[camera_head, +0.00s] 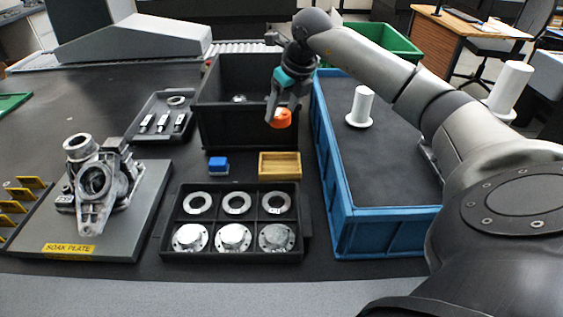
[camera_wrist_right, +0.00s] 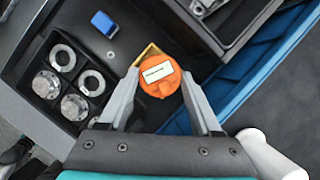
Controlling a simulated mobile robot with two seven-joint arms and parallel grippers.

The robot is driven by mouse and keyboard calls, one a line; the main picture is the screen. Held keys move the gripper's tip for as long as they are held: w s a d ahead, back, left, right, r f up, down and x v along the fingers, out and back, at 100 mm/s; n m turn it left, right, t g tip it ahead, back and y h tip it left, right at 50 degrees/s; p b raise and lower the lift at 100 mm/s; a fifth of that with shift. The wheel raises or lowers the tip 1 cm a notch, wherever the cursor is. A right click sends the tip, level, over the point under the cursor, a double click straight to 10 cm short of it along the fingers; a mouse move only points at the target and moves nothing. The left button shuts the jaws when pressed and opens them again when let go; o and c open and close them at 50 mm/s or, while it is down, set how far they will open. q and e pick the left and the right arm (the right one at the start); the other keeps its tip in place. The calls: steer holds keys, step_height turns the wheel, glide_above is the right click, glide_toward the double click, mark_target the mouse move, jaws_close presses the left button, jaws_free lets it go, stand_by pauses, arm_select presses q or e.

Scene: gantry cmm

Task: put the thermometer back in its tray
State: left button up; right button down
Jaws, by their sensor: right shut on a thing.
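My right gripper (camera_head: 283,108) is shut on an orange round thing with a white label, which I take to be the thermometer (camera_head: 281,119). It also shows in the right wrist view (camera_wrist_right: 159,75), between the two fingers. The gripper holds it up in front of the black crate, apart from the table. The small wooden tray (camera_head: 279,176) sits on the table below it, behind the partitioned black tray. In the right wrist view the wooden tray (camera_wrist_right: 147,52) is mostly hidden behind the orange thing. My left gripper is not in view.
A blue block (camera_head: 218,166) lies left of the wooden tray. A black crate (camera_head: 222,130) stands behind, a blue bin (camera_head: 338,212) to the right. The black tray (camera_head: 231,254) in front holds several metal rings and flanges. A grey soak plate (camera_head: 150,205) with a metal casting is left.

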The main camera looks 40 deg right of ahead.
step_height(320, 180, down, 11)
steer(key=b, duration=0.3)
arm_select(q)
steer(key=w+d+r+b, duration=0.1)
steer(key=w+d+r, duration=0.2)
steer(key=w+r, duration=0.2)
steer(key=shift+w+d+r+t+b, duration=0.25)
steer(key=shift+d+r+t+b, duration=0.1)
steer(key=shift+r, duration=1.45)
arm_select(e)
steer(key=shift+f, duration=2.1)
steer(key=shift+f, duration=0.15)
steer(key=shift+c, duration=1.8)
jaws_free()
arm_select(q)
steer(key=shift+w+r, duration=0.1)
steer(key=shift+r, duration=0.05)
arm_select(e)
steer(key=shift+r, duration=0.3)
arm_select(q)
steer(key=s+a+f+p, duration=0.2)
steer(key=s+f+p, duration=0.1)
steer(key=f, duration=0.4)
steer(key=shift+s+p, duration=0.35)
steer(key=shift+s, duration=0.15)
arm_select(e)
steer(key=v, duration=1.1)
steer(key=shift+s+r, duration=0.2)
steer(key=shift+r, duration=0.15)
